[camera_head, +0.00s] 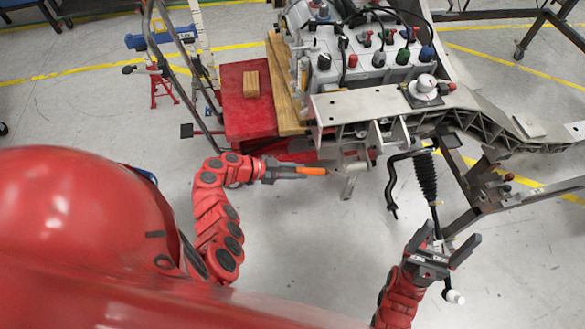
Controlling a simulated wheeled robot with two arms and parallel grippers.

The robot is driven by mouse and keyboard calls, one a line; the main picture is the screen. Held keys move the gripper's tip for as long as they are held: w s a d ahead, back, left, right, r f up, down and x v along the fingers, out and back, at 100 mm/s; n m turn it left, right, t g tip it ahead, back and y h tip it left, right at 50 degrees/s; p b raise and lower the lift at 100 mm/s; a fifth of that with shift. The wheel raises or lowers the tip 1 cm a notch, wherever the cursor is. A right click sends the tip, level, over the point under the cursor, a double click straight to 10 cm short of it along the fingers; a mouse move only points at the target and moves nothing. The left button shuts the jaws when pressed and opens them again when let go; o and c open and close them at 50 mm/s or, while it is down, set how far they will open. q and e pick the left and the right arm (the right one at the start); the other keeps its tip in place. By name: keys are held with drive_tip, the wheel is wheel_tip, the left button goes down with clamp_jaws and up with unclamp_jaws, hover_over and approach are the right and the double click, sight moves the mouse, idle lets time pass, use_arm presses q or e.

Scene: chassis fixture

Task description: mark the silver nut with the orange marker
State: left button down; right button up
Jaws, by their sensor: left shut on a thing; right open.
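My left gripper (290,171) is shut on the orange marker (312,171), which points right, roughly level. Just beyond its tip is a silver metal part (351,168) below the chassis frame. The silver nut is too small to tell apart from this part. I cannot tell whether the marker's tip touches the metal. My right gripper (447,247) is open at the lower right, its fingers pointing up the picture. A thin rod below a black ribbed boot (426,178) runs down to it; I cannot tell whether the rod lies between the fingers.
The grey chassis frame (385,104) carries an engine block (365,55) with coloured caps. A bent black bar (391,188) hangs between my grippers. A red block (246,112) with a wooden piece (251,84) stands left of the frame. The grey floor in front is clear.

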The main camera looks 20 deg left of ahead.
use_arm(q)
drive_tip(key=shift+w+d+r+p, duration=0.1)
drive_tip(key=shift+w+d+p, duration=0.25)
drive_tip(key=shift+w+d, duration=0.15)
drive_tip(key=shift+d, duration=0.2)
drive_tip(key=shift+a+f+b, duration=0.1)
drive_tip(key=shift+f+b, duration=0.1)
drive_tip(key=shift+b, duration=0.25)
drive_tip(key=shift+b, duration=0.35)
drive_tip(key=shift+b, duration=0.55)
drive_tip(key=shift+r, duration=0.1)
